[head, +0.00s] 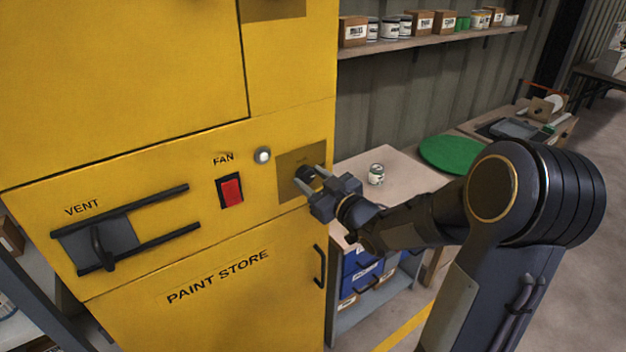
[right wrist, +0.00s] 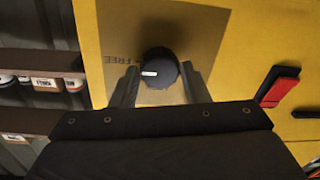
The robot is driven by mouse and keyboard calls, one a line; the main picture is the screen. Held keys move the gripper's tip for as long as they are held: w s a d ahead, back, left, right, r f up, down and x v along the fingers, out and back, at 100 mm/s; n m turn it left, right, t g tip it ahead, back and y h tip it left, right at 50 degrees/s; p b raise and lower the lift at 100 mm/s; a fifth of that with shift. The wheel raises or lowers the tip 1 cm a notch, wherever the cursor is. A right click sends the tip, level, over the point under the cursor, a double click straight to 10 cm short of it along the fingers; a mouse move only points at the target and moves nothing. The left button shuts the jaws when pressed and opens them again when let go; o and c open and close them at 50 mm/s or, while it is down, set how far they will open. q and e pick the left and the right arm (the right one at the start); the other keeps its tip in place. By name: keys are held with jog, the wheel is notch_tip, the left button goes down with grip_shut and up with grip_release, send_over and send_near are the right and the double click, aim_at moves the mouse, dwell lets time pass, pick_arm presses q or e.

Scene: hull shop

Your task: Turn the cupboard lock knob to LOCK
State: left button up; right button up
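The lock knob (head: 306,173) is a round black knob on a brass-coloured plate (head: 288,188) on the yellow paint store cupboard (head: 200,145). My right gripper (head: 309,177) is at the knob. In the right wrist view the knob (right wrist: 160,66) sits between the two fingers of the right gripper (right wrist: 161,84), and their inner sides appear to touch it. A white mark on the knob points left in that view, towards the word FREE on the plate (right wrist: 205,30). I see no LOCK lettering; the knob or fingers may hide it. My left gripper is not in view.
A red FAN switch (head: 230,189), a white round lamp (head: 262,155) and a VENT slider (head: 103,247) are left of the knob. A door handle (head: 319,266) sticks out below. A workbench with a can (head: 376,174) and a green disc (head: 458,155) stands to the right.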

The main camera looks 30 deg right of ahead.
jog(key=c, duration=0.6)
jog(key=shift+o, duration=0.2)
jog(key=shift+f+n+b, duration=0.2)
jog(key=shift+n+b, duration=0.2)
jog(key=shift+b, duration=0.4)
jog(key=n+b, duration=0.9)
jog(key=b, duration=0.2)
jog(key=n+b, duration=0.3)
jog(key=shift+h, duration=0.3)
jog(key=shift+a+r+n+b, duration=0.1)
jog(key=shift+n+b, duration=1)
jog(key=shift+n, duration=1.3)
jog(key=o, duration=1)
